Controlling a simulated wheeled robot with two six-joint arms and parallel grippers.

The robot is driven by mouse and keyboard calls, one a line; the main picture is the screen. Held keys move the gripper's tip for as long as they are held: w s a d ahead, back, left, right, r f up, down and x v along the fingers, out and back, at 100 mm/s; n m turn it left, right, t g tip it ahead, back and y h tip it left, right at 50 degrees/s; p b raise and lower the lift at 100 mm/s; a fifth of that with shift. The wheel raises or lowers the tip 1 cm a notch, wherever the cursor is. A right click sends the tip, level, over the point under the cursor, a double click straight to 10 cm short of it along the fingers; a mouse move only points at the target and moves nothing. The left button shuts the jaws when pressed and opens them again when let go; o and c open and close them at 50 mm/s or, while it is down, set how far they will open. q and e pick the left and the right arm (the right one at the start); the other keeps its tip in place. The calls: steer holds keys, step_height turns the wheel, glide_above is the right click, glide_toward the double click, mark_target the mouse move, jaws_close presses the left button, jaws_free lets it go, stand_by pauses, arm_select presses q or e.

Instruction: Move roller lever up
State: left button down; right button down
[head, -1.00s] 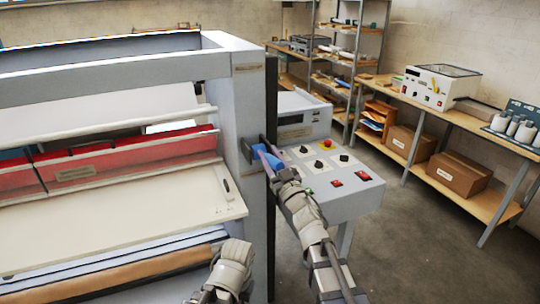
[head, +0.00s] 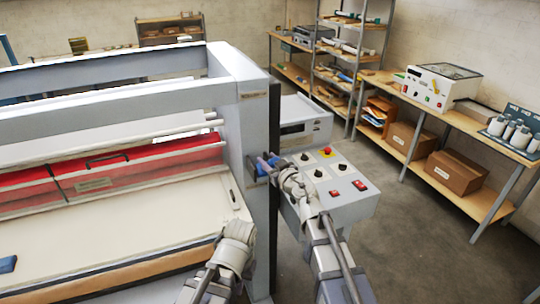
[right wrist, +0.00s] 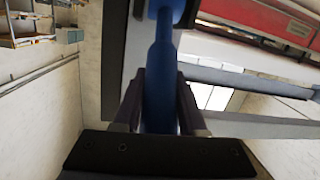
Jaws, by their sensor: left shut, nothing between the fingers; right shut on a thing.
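The roller lever is a blue handle (head: 261,168) on the right side post of the laminator (head: 241,125). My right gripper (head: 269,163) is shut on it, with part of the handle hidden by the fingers. In the right wrist view the blue lever (right wrist: 160,65) runs between the two fingers up to its round hub at the top. My left gripper (head: 240,228) is shut and empty, in front of the right end of the cream feed table (head: 120,219); its fingertips are hard to make out.
A control panel (head: 345,178) with knobs and red switches stands just right of the lever, close to my right arm. Red panels (head: 140,170) lie behind the feed table. Shelves and a workbench (head: 455,115) stand along the back wall. The floor at right is clear.

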steer(key=shift+w+a+r+g+p, duration=0.15)
steer(key=shift+w+r+g+p, duration=0.4)
steer(key=shift+p, duration=0.5)
steer(key=shift+s+f, duration=0.1)
steer(key=shift+f, duration=0.1)
steer(key=shift+c, duration=2.3)
jaws_free()
steer(key=p+v, duration=0.1)
steer(key=v, duration=0.7)
steer(key=shift+p, duration=0.4)
steer(key=shift+a, duration=0.1)
steer(key=shift+c, duration=0.2)
